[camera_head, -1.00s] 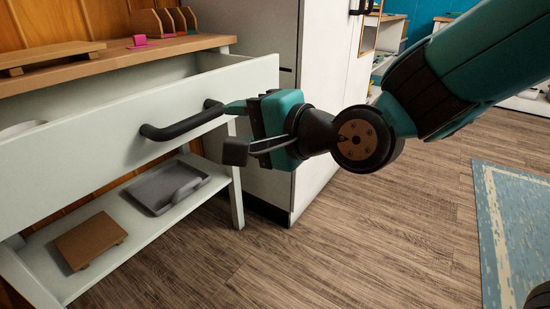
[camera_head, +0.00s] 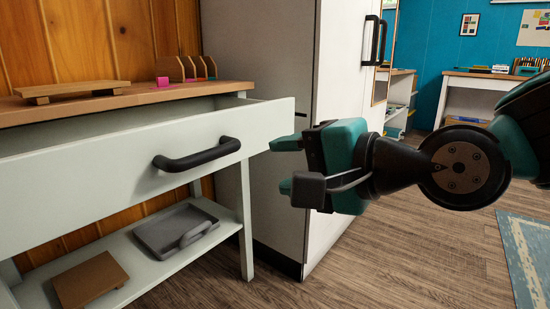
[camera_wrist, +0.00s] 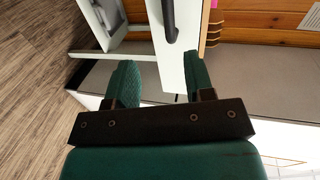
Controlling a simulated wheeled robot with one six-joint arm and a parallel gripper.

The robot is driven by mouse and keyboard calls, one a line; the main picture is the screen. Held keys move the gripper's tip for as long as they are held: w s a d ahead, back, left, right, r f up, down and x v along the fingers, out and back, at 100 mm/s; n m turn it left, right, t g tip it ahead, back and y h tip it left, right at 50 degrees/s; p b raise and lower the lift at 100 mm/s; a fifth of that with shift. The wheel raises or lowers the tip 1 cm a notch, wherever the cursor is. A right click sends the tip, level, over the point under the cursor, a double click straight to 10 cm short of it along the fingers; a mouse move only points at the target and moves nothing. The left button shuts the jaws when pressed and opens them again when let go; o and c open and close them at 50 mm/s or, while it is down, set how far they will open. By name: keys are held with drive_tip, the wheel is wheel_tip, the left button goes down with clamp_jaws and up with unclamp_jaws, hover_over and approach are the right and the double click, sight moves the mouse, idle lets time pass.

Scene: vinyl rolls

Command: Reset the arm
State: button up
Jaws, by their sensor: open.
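My gripper (camera_head: 285,165) is open and empty in the head view, its fingers pointing left. It is to the right of the drawer's black handle (camera_head: 197,155) and apart from it. The pulled-out drawer (camera_head: 110,180) is pale, under a wooden top. In the wrist view, my gripper (camera_wrist: 158,85) shows two green fingers spread apart with nothing between them. The black handle (camera_wrist: 169,22) is beyond the fingertips in that view.
A tall white cabinet (camera_head: 265,60) stands close behind my gripper. A lower shelf (camera_head: 150,262) bears a grey tray (camera_head: 160,235) and a wooden board (camera_head: 90,281). Open wooden floor (camera_head: 420,255) lies at the right, with a blue rug (camera_head: 530,250).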

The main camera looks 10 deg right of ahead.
drive_tip(key=s+d+f+n+g+h+p, duration=0.2)
drive_tip(key=s+d+f+n+g+h, duration=0.15)
drive_tip(key=s+n+g, duration=0.35)
drive_tip(key=s+d+f+n+g+h+p, duration=0.35)
drive_tip(key=s+n, duration=0.25)
drive_tip(key=n, duration=0.3)
wheel_tip(320, 180, up, 37)
drive_tip(key=p, duration=3.6)
drive_tip(key=shift+y, duration=0.3)
